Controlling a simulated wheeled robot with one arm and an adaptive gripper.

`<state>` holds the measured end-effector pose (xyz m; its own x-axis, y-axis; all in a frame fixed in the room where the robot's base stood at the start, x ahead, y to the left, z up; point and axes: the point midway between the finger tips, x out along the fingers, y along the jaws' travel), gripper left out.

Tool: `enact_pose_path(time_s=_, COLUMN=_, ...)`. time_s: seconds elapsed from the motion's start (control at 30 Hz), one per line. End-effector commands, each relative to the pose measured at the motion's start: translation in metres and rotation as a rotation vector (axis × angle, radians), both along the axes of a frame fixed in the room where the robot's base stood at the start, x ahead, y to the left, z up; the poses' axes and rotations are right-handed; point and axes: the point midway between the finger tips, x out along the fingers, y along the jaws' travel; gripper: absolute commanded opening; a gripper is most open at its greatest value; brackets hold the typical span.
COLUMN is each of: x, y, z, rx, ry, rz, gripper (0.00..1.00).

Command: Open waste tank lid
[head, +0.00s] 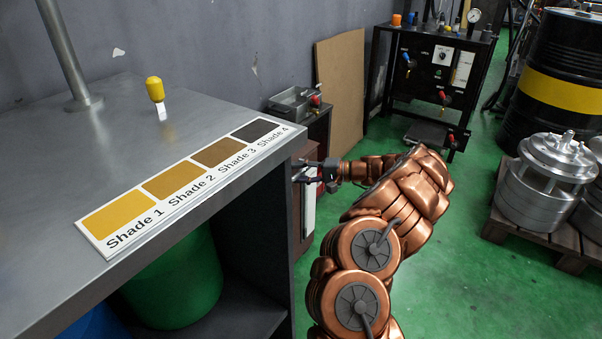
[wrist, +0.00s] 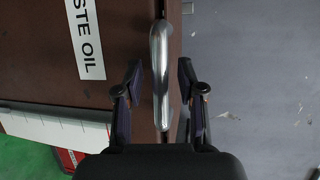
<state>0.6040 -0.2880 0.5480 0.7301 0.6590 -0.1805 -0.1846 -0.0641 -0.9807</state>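The waste tank is a brown box (wrist: 120,40) with a white label reading "STE OIL" (wrist: 85,38) in the wrist view. A silver bar handle (wrist: 160,75) runs along its edge. My gripper (wrist: 160,80) is open, with one finger on each side of the handle. A gap shows on both sides, so the fingers are not closed on it. In the head view my gripper (head: 307,172) is beside the brown tank (head: 299,205), past the bench corner. The tank is mostly hidden there by the bench and my arm. I cannot tell where the lid's seam is.
The grey bench (head: 130,120) fills the left, with a shade card (head: 180,185) and a yellow-capped dropper (head: 155,92) on it. A metal tray (head: 293,103) sits behind my gripper. A black test stand (head: 435,80) stands farther back.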

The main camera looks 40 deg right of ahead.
Motion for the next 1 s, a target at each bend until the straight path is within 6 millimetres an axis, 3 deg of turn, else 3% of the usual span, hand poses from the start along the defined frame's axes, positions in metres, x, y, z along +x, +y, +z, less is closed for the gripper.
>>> enact_pose_path(time_s=0.03, x=0.0000, y=0.0000, z=0.0000, rx=0.000, ry=0.000, rz=0.000, gripper=0.31)
enact_pose_path(time_s=0.33, x=-0.0001, y=-0.0001, z=0.0000, rx=0.000, ry=0.000, rz=0.000, gripper=0.00)
enact_pose_path(time_s=1.0, x=0.0012, y=0.0030, z=0.0045, rx=-0.004, ry=0.008, rz=0.006, gripper=0.00)
